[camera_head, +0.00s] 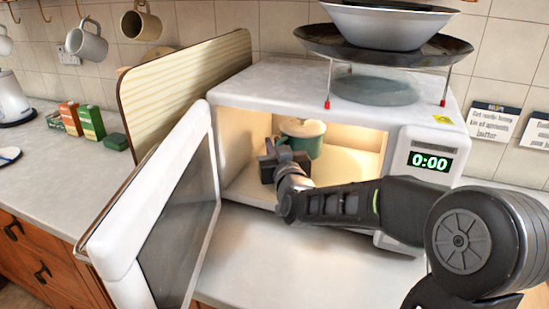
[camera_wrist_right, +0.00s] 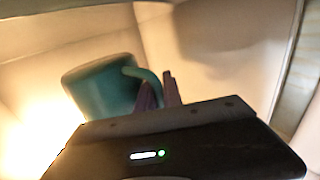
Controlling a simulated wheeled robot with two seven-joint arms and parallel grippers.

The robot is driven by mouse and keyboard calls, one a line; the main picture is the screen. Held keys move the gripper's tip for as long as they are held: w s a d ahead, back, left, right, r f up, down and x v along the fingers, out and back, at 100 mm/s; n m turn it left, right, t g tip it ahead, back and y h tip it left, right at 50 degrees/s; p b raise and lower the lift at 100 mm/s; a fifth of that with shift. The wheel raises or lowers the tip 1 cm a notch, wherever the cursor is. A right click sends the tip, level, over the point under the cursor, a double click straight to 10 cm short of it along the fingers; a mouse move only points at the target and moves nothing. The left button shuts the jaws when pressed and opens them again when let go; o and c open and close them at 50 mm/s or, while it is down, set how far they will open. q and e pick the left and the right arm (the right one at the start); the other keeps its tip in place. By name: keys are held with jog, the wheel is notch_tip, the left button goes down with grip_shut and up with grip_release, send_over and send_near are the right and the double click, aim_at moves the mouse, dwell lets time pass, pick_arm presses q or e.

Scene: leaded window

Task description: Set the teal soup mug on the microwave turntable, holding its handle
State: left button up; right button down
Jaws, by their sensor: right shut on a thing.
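The teal soup mug (camera_head: 308,140) is inside the lit microwave (camera_head: 262,78), roughly upright, with a pale tan top showing. My right gripper (camera_head: 284,162) reaches through the open front and covers the mug's lower left part. In the right wrist view the mug (camera_wrist_right: 100,88) is beside the fingers, and its curved handle (camera_wrist_right: 148,78) runs to them. The right gripper (camera_wrist_right: 160,92) is shut on the handle. The turntable (camera_head: 345,166) is a pale, brightly lit surface, partly hidden by my arm. I cannot tell whether the mug's base touches it. My left gripper is out of view.
The microwave door (camera_head: 165,215) stands open at the left of the opening. A striped board (camera_head: 185,90) leans behind it. A rack on top holds a dark pan (camera_head: 420,58) with a grey bowl (camera_head: 395,25). The counter in front (camera_head: 265,255) is clear.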

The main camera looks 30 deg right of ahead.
notch_tip(320, 180, down, 3)
jog(key=shift+r, duration=0.1)
jog(key=shift+w+d+f, duration=0.1)
jog(key=shift+d+f, duration=0.05)
jog(key=shift+f, duration=0.3)
jog(key=c, duration=1.5)
grip_release()
jog(key=shift+f, duration=0.1)
